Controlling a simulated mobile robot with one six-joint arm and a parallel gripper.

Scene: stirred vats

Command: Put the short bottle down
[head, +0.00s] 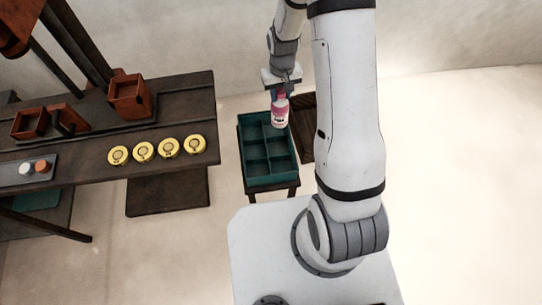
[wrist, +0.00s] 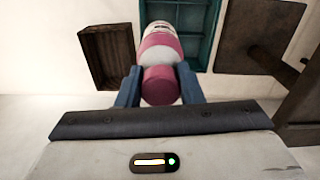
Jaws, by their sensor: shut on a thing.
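The short bottle, white with a pink cap and pink band, is in my gripper. In the head view the bottle (head: 280,112) hangs upright over the far right part of the green divided crate (head: 240,150). In the wrist view the bottle (wrist: 160,48) sits between the two blue fingers of my gripper (wrist: 160,88), which are shut on its pink cap (wrist: 161,85). The crate's green wall (wrist: 206,40) shows behind the bottle. The crate's compartments look empty in the head view; the one behind the bottle is partly hidden. I cannot tell how high the bottle's base is.
A dark wooden box (head: 307,128) stands close to the crate's right side. To the left is a dark table (head: 100,172) with several yellow round pieces (head: 143,151), reddish boxes (head: 128,95) and a grey tray (head: 12,176) holding small white and orange pieces. Bare floor lies at right.

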